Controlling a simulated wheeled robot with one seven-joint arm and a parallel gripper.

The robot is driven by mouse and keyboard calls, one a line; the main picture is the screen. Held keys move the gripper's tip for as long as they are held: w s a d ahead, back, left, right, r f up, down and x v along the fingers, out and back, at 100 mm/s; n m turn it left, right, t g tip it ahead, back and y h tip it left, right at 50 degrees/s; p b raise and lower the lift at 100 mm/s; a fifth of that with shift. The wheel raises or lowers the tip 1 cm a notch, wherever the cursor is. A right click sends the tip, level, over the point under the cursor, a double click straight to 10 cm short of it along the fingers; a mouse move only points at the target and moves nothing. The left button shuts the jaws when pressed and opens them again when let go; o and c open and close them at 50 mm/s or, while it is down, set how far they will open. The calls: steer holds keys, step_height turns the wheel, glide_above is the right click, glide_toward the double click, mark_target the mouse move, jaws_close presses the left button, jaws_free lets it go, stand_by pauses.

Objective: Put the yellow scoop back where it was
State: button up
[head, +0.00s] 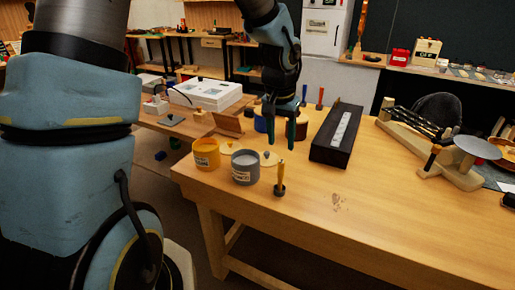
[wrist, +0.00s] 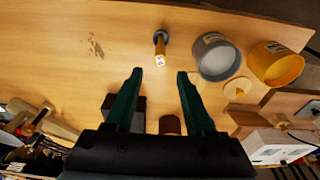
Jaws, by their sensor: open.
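My gripper (head: 281,143) is open and empty above the bench, behind the scoop in the head view. Its two dark green fingers (wrist: 160,72) are spread apart. A yellow jar (head: 206,155) and a grey jar (head: 245,168) stand left of the scoop, both uncovered.
A blue container (head: 260,124) is partly hidden behind my gripper. A long black case (head: 337,136) lies to the right. The front right of the bench (head: 400,215) is clear.

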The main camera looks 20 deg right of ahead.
steer(key=s+a+r+n+y, duration=0.1)
steer(key=s+a+n, duration=0.2)
steer(key=a, duration=2.6)
steer(key=n, duration=0.4)
steer(key=shift+r, duration=0.35)
